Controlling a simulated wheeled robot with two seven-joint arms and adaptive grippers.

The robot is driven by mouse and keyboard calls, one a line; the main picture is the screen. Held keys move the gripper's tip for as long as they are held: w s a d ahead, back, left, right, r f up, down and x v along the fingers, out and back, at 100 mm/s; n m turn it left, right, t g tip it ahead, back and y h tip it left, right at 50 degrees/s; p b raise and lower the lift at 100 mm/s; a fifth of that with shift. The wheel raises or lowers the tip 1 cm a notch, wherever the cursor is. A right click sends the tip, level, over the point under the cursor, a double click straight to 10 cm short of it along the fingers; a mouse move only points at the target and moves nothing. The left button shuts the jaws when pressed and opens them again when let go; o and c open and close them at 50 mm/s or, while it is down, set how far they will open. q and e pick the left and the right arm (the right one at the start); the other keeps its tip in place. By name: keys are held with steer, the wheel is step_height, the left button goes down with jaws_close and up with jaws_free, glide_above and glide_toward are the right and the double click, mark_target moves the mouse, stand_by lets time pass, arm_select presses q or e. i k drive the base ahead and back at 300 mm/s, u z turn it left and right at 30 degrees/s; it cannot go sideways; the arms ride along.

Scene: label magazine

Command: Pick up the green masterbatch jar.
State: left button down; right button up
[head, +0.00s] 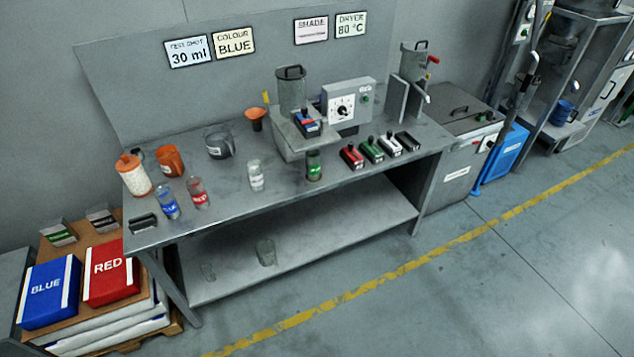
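The green masterbatch jar (314,166) stands upright near the front edge of the metal workbench (225,190), right of the middle. It is dark green with a pale lid area and a small label. It stands just in front of the grey machine base. Left of it along the bench stand a jar with white contents (256,176), a red jar (198,193) and a blue jar (168,202). Neither of my grippers shows in the head view.
Right of the green jar lie red (351,156), green (372,150), white (389,145) and dark blocks. Floor in front of the bench is clear.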

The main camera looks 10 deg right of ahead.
mark_target(313, 165)
steer(key=u, duration=0.5)
steer(key=i, duration=1.2)
steer(key=z, duration=0.15)
